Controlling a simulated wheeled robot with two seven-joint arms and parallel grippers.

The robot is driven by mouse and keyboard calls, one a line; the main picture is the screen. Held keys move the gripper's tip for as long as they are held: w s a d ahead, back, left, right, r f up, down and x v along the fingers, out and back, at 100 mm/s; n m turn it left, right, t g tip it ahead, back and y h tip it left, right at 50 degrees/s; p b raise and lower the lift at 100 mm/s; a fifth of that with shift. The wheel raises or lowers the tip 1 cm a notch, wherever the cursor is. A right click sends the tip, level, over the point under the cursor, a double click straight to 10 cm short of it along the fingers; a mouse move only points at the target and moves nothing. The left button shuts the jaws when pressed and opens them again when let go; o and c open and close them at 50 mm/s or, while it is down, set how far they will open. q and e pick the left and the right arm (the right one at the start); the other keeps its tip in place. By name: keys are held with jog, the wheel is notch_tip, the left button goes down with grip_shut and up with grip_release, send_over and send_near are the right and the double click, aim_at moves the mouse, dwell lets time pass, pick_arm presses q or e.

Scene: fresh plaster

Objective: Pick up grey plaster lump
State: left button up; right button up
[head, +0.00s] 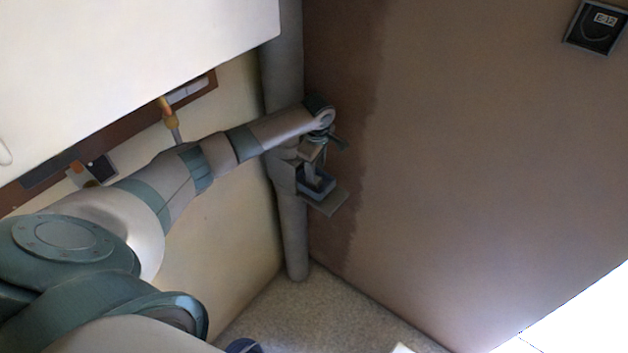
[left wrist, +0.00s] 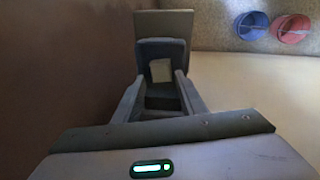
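The grey plaster lump (left wrist: 160,70) shows in the left wrist view as a small pale block. It sits in a dark blue-grey box (left wrist: 176,48), which stands on a flat board (left wrist: 163,22). My left gripper (left wrist: 159,80) is open, its two fingers spread to either side of the lump with gaps showing. Whether the tips are level with the lump or short of it I cannot tell. In the head view my left gripper (head: 313,170) points down at the box (head: 322,190) on the board (head: 328,203) beside the pipe; the lump is not clear there. My right gripper is not in view.
A grey vertical pipe (head: 293,235) stands in the corner, close to my left gripper. A brown plaster wall (head: 470,170) is just right of the board. A blue bucket (left wrist: 252,25) and a red bucket (left wrist: 292,28) stand on the floor. A white panel (head: 130,60) hangs above my left arm.

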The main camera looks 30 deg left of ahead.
pick_arm(q)
jog(key=shift+f, duration=0.15)
jog(key=shift+a+f+p, duration=0.15)
jog(key=shift+f+p, duration=0.25)
jog(key=shift+f, duration=0.1)
jog(key=f, duration=0.2)
jog(key=f+p, duration=0.1)
jog(key=shift+w+a, duration=0.15)
jog(key=shift+a, duration=0.1)
jog(key=shift+w+f, duration=0.1)
jog(key=shift+f, duration=0.45)
jog(key=shift+c, duration=0.5)
jog(key=c, duration=0.6)
jog(key=shift+c, duration=0.2)
